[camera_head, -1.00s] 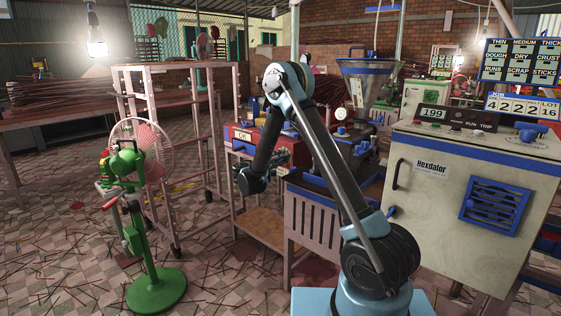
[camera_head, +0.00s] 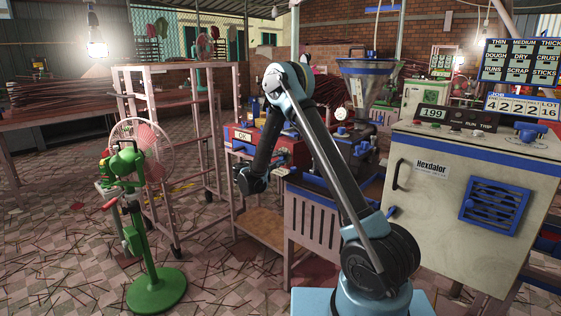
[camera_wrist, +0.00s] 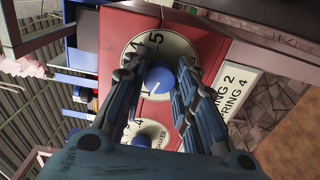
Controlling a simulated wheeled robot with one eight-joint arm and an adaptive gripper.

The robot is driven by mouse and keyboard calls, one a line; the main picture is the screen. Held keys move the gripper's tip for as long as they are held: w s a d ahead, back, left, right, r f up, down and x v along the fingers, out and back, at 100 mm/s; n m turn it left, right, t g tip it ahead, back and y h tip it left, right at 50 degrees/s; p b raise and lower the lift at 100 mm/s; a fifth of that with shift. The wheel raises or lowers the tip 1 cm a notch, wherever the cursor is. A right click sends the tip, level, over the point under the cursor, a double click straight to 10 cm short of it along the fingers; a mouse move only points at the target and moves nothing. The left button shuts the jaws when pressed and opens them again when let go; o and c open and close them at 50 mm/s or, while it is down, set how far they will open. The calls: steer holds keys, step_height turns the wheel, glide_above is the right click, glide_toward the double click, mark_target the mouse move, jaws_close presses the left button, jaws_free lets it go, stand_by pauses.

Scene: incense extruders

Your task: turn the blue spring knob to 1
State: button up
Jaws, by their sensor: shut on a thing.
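The blue knob (camera_wrist: 159,77) sits in the middle of a white dial (camera_wrist: 158,42) on a red panel in the wrist view. A pale mark shows at the knob's lower left. My gripper (camera_wrist: 157,71) is shut on this knob, one finger on each side. A label to the right reads partly "RING 2" and "RING 4". In the head view, my wrist (camera_head: 250,181) is in front of the red machine (camera_head: 240,136) and hides the knob.
A second white dial (camera_wrist: 150,132) lies just below, partly covered by my fingers. A green fan (camera_head: 155,290) stands on the left, by a pink rack (camera_head: 150,185). A large pale cabinet (camera_head: 430,190) stands on the right. Sticks litter the floor.

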steer(key=shift+f, duration=0.1)
steer(key=o, duration=1)
steer(key=shift+o, duration=0.2)
steer(key=v, duration=1.2)
